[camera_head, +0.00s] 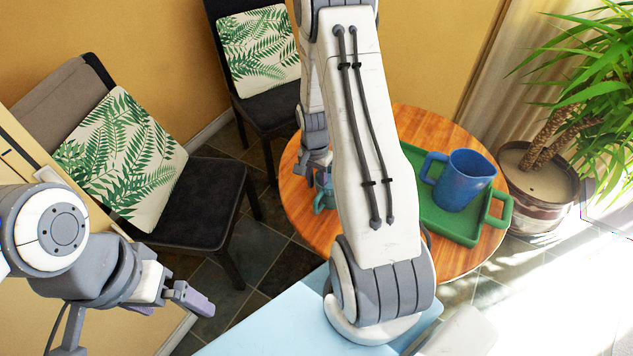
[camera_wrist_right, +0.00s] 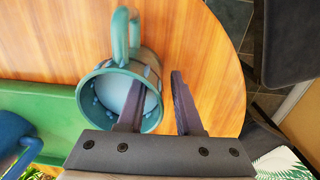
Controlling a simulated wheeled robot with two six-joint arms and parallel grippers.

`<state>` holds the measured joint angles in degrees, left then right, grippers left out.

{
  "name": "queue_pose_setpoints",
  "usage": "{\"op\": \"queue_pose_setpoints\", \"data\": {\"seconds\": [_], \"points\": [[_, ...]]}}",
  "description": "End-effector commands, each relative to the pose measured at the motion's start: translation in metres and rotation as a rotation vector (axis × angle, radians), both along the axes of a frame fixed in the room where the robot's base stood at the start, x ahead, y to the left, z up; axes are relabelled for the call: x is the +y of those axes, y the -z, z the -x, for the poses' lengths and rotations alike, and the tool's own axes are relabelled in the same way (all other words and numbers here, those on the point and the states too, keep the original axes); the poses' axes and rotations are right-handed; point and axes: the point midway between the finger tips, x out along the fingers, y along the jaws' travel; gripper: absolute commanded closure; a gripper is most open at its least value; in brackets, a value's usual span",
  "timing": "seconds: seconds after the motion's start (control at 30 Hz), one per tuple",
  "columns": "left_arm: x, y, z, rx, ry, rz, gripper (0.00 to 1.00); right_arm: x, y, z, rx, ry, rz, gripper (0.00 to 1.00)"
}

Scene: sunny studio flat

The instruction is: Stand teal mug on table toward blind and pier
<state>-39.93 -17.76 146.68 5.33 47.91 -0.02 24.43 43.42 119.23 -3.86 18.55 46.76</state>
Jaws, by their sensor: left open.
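The teal mug (camera_wrist_right: 117,70), with blue spots, is on the round wooden table (camera_wrist_right: 190,35). The right wrist view looks into its open mouth, and its handle points to the top of the picture. In the head view the mug (camera_head: 321,202) is mostly hidden behind my right arm. My right gripper (camera_wrist_right: 158,95) is over the mug's rim, one finger reaching inside the mouth and the other outside. A gap shows between the outer finger and the wall, so the gripper looks open. My left gripper (camera_head: 172,300) is open and empty, away from the table at lower left.
A green tray (camera_head: 440,228) with a blue jug (camera_head: 464,180) stands on the table's right side. A potted plant (camera_head: 535,185) and a pale curtain-like hanging (camera_head: 510,60) are beyond it. Two dark chairs with leaf-print cushions (camera_head: 125,155) stand left. Bare wood surrounds the mug's handle.

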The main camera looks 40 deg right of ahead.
Motion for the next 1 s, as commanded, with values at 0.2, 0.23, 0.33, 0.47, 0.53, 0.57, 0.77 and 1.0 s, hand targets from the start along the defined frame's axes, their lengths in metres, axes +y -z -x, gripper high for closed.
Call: {"op": "queue_pose_setpoints", "data": {"seconds": [0.2,0.23,0.33,0.47,0.53,0.57,0.77,1.0], "points": [[0.000,-0.003,0.000,0.000,0.000,0.000,0.00,0.000,-0.005,0.000,0.000,0.000,0.000,0.66],[0.000,-0.003,0.000,0.000,0.000,0.000,0.00,0.000,-0.006,0.000,-0.001,0.000,0.001,0.66],[0.000,-0.003,0.000,0.000,0.000,0.000,0.00,0.000,-0.019,-0.002,-0.004,-0.001,0.002,0.66],[0.000,-0.003,0.000,0.000,0.000,0.000,0.00,0.000,-0.046,-0.002,-0.007,0.000,0.003,0.66],[0.000,-0.004,0.000,0.000,0.000,0.000,0.00,0.000,-0.062,-0.003,-0.007,0.001,0.003,0.66],[0.000,-0.004,0.000,0.000,0.000,0.000,0.00,0.000,-0.069,-0.003,-0.007,0.001,0.003,0.66],[0.000,-0.005,0.000,0.000,0.000,0.000,0.00,0.001,-0.105,-0.004,-0.004,0.000,0.002,0.66],[0.000,-0.006,0.000,0.000,0.000,0.000,0.00,0.001,-0.123,-0.003,0.000,0.000,0.000,0.66]]}}
